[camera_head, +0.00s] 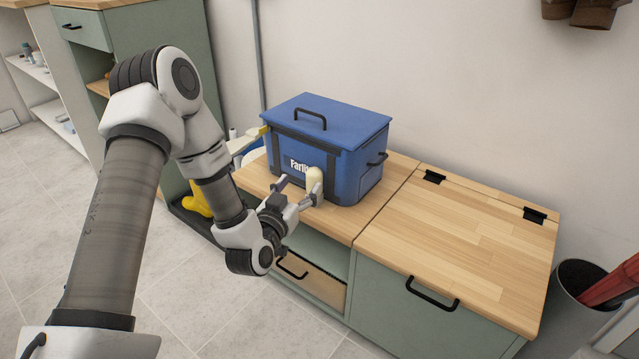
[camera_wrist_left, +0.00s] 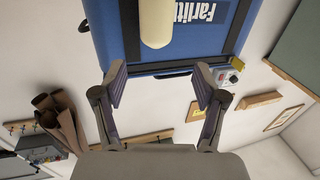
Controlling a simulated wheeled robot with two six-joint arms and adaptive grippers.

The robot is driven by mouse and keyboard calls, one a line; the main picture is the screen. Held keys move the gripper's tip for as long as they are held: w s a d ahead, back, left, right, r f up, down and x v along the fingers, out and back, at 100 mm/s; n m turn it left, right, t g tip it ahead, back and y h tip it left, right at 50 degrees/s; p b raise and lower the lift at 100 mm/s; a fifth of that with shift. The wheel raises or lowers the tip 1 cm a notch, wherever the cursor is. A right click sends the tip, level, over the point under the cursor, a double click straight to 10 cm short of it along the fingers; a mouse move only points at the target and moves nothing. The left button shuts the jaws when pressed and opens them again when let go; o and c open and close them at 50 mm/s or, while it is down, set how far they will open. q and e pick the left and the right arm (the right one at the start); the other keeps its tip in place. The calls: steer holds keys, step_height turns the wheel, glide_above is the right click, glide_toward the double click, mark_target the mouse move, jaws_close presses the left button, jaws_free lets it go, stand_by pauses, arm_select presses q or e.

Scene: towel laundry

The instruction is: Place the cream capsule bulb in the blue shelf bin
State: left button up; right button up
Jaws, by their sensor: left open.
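The cream capsule bulb (camera_head: 314,180) stands upright on the bench in front of the blue box, by the tips of my left gripper (camera_head: 298,190). In the left wrist view the bulb (camera_wrist_left: 156,22) is just beyond the open fingers (camera_wrist_left: 160,80), with a gap to both; its upper part is cut off by the frame. A blue lidded box (camera_head: 348,170) with a white label and black handles is on the wooden bench top; its lid is shut. I cannot tell whether this box is the blue shelf bin. My right gripper is not in view.
The bench top (camera_head: 465,235) is bare to the right of the box. Yellow items (camera_head: 200,200) are beside the bench at left. A bin with red items (camera_head: 580,280) is at far right. White shelves (camera_head: 50,115) and a green cabinet are at far left.

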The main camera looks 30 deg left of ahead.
mark_target(311, 175)
arm_select(q)
steer(key=w+b, duration=0.1)
steer(key=w, duration=0.2)
steer(key=w+b, duration=0.1)
steer(key=w, duration=0.1)
steer(key=shift+w+a+f+b, duration=0.2)
steer(key=shift+w+f+b, duration=0.15)
steer(key=shift+f, duration=0.05)
steer(key=shift+w, duration=0.2)
steer(key=shift+r, duration=0.15)
steer(key=c, duration=1.2)
steer(key=shift+r, duration=0.1)
